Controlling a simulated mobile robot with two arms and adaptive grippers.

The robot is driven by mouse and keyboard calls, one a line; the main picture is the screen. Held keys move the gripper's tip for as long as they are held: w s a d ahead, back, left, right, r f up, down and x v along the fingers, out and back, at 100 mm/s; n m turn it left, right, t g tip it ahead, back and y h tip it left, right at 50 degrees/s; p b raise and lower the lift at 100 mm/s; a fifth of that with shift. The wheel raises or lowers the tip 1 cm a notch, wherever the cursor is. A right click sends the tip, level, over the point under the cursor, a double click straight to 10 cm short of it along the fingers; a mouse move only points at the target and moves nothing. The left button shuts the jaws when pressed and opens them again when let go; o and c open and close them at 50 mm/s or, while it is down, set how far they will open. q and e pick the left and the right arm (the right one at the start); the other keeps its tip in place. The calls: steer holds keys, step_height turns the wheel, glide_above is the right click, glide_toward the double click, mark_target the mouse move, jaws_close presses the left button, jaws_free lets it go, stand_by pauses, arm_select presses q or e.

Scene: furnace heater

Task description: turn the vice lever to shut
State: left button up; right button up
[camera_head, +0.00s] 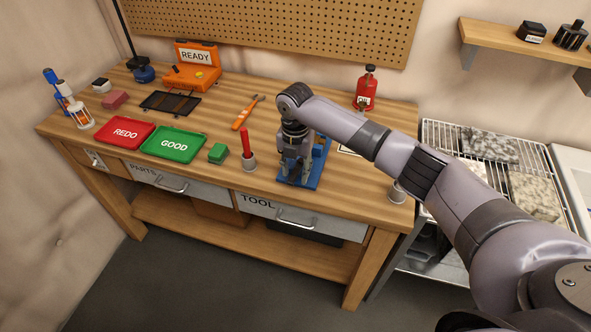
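The blue vice (318,165) stands on the workbench, right of the middle, above the tool drawer. My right arm comes in from the right, and my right gripper (291,178) points down over the vice. The gripper and wrist cover much of the vice. The vice lever cannot be made out clearly behind them. Whether the fingers are open or shut, or touch the lever, cannot be told at this size. My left gripper is not in view.
The green tray (172,144) and red tray (124,133) lie further left. A red bottle (366,90) stands behind. An orange tool (243,118) lies on open bench.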

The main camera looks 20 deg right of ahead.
mark_target(296, 175)
step_height(296, 175, up, 12)
steer(key=shift+f, duration=0.15)
stand_by(0.3)
